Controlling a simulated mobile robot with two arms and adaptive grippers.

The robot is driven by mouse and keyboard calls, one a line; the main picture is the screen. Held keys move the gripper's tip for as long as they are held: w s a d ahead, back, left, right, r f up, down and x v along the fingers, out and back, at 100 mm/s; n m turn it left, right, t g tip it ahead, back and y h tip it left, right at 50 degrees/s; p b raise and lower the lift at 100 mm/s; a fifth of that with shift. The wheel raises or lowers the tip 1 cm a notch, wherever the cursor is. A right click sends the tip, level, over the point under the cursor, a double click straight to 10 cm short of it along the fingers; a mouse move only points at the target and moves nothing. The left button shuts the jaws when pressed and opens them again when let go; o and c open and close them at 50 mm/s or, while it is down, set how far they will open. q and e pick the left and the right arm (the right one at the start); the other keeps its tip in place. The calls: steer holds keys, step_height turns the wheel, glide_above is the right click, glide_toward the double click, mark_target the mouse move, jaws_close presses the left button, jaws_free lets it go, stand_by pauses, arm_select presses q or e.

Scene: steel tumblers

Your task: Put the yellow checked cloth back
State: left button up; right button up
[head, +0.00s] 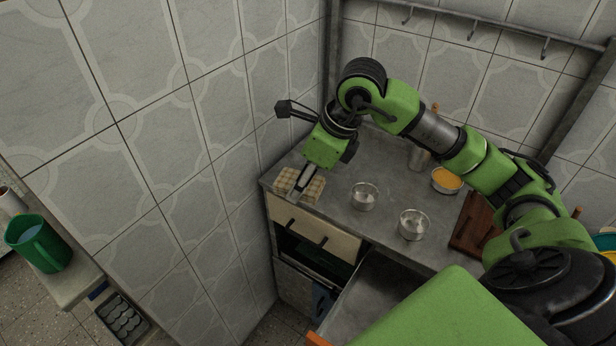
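The yellow checked cloth (316,188) lies at the left end of the steel counter (337,208), near the tiled wall. One of my arms comes in from the right and reaches over the counter. Its gripper, my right gripper (302,181), points down at the cloth, with the fingers over its middle. The fingers hide part of the cloth. I cannot tell whether they are open or closed on it. My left gripper is not in view.
Two steel bowls stand on the counter, one nearer the cloth (364,197) and one farther right (413,225). A bowl with orange contents (446,181), a steel tumbler (418,159) and a brown board (472,226) are near my arm. A green jug (38,244) stands far left.

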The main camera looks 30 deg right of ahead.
steer(key=shift+w+d+r+m+h, duration=0.15)
steer(key=shift+d+r+m, duration=0.05)
steer(key=shift+d+m, duration=0.3)
steer(key=shift+w+d+r+m+h, duration=0.1)
steer(key=shift+d+r+m+h, duration=0.1)
steer(key=shift+d+m, duration=0.25)
steer(key=shift+m, duration=0.35)
steer(key=w+d+f+p, duration=0.1)
steer(key=w+d+f, duration=0.1)
steer(key=w+f, duration=0.1)
steer(key=w+d+f+p, duration=0.2)
steer(key=w+d, duration=0.1)
steer(key=w, duration=0.1)
steer(key=w+d+f+p, duration=0.1)
steer(key=w+d+f, duration=0.1)
steer(key=w+f, duration=0.1)
steer(key=shift+w+d+f+p, duration=0.25)
steer(key=shift+w+f+p, duration=0.05)
steer(key=shift+w+p, duration=0.15)
steer(key=shift+w+d+f, duration=0.3)
steer(key=shift+w+f, duration=0.1)
steer(key=shift+f, duration=0.3)
step_height(320, 180, down, 2)
steer(key=shift+f+p, duration=0.1)
steer(key=shift+p, duration=0.85)
steer(key=shift+f, duration=0.3)
steer(key=shift+f, duration=0.1)
